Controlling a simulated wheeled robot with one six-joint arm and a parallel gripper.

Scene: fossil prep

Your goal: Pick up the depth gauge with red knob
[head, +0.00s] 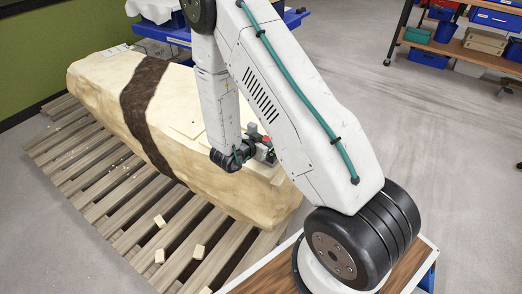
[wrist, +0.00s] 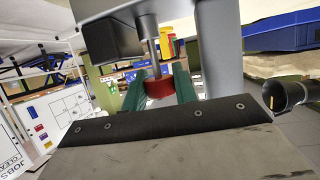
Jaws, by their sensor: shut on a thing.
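The depth gauge shows in the wrist view as a red knob (wrist: 160,90) on a silver rod, with a dark grey body beyond it. The two green fingers of my gripper (wrist: 160,80) stand on either side of the red knob and are shut on it. In the head view the red knob (head: 266,140) is a small spot at my gripper (head: 262,148), over the right part of the cream plaster-like block. My arm hides much of the gauge there. I cannot tell whether it touches the block.
The large cream block (head: 98,82) with a dark brown band lies on a wooden pallet (head: 85,170). Small pale blocks (head: 198,251) lie on the pallet. Shelves with blue bins (head: 427,58) stand at the back right. Grey floor (head: 450,140) is clear on the right.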

